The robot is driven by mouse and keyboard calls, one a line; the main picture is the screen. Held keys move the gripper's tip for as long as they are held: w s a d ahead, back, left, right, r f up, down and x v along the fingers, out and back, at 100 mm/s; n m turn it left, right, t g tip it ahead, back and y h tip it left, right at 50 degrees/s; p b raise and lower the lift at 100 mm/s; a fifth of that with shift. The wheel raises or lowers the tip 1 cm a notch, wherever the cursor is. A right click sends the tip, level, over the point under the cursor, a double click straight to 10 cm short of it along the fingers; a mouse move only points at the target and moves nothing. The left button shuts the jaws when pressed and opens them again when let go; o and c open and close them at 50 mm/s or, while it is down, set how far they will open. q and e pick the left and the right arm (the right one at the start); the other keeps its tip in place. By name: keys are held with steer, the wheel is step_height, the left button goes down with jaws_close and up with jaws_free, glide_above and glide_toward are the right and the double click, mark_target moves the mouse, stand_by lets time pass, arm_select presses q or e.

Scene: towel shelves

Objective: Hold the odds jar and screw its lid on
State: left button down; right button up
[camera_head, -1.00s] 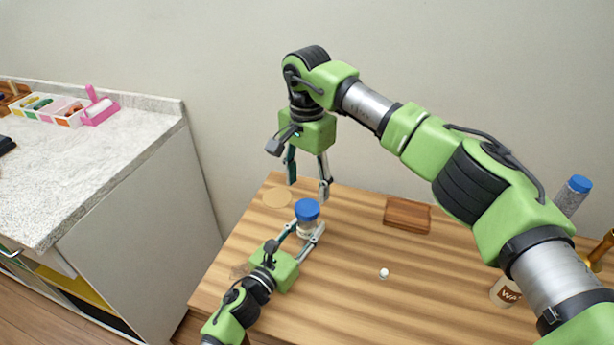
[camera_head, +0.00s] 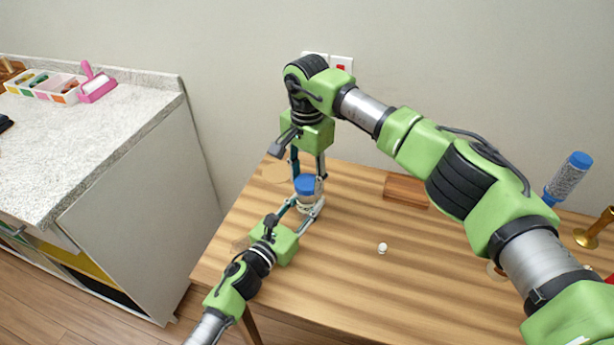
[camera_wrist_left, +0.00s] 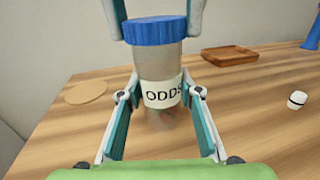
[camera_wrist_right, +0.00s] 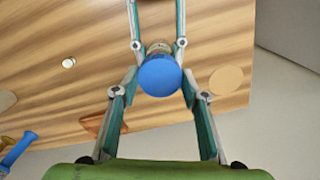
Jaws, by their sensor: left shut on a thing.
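The odds jar (camera_wrist_left: 160,70) is clear, with a white ODDS label, and stands upright over the table. Its blue lid (camera_head: 305,184) sits on top; how far it is threaded cannot be told. My left gripper (camera_head: 309,207) is shut on the jar's body from the near side, below the lid. My right gripper (camera_head: 307,179) points straight down, open, one finger on each side of the lid. The right wrist view shows the lid (camera_wrist_right: 160,75) between these fingertips, very close to both.
A wooden tray (camera_head: 406,189) lies right of the jar, and a small white item (camera_head: 382,248) nearer. A round tan disc (camera_wrist_right: 226,80) lies beside the jar. A blue-ended bottle (camera_head: 568,178) and a brass holder (camera_head: 592,232) stand far right.

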steer(key=m, duration=2.4)
steer(key=o, duration=1.3)
